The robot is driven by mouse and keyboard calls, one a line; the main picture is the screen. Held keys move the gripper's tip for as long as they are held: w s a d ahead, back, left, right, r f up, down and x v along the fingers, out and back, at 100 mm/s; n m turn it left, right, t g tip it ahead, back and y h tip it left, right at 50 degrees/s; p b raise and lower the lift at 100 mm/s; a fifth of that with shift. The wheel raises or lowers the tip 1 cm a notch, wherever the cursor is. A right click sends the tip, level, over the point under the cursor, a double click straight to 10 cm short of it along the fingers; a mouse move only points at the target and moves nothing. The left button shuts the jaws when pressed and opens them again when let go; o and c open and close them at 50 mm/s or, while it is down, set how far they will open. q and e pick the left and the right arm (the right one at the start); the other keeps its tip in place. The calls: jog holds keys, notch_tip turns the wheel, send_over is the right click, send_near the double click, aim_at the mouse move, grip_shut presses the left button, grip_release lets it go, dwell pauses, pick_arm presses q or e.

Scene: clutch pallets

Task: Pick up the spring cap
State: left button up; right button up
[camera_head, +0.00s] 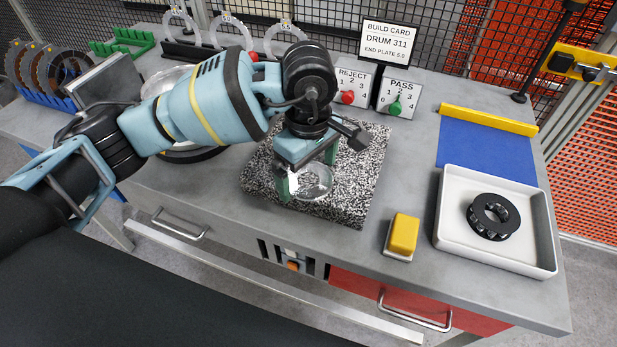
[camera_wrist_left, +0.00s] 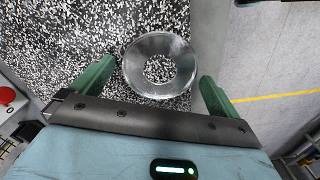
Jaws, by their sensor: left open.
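A silver, dished ring with a round hole, which looks like the spring cap (camera_head: 318,192), sits on the speckled granite block (camera_head: 367,165). In the left wrist view the spring cap (camera_wrist_left: 184,72) lies flat near the block's edge. My left gripper (camera_head: 308,172) is above the block with its green fingers apart. In the left wrist view the left gripper (camera_wrist_left: 158,74) has one finger on each side of the cap, with visible gaps. Whether the fingertips are down at the cap's height is unclear. My right gripper is not in view.
A white tray (camera_head: 452,245) at the right holds a black ring with several small cylinders (camera_head: 480,220). A yellow block (camera_head: 404,232) stands near the front edge. REJECT (camera_head: 351,82) and PASS (camera_head: 399,93) counters and a build card (camera_head: 388,42) stand behind. A blue mat (camera_head: 485,152) lies at the right.

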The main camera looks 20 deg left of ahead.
pick_arm(q)
jog(key=shift+f, duration=0.1)
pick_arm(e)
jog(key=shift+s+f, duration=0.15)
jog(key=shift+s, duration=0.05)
pick_arm(q)
jog(key=c, duration=0.9)
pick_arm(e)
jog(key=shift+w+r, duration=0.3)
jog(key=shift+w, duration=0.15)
pick_arm(q)
jog(key=shift+r, duration=0.5)
jog(key=r, duration=0.1)
jog(key=s+r, duration=0.1)
jog(key=shift+d+r, duration=0.15)
jog(key=shift+r, duration=0.25)
jog(key=s+d+r+b, duration=0.1)
jog(key=s+d, duration=0.2)
jog(key=s, duration=1.1)
jog(key=shift+s+d+r, duration=0.2)
jog(key=shift+s+r, duration=0.05)
jog(key=shift+s, duration=0.05)
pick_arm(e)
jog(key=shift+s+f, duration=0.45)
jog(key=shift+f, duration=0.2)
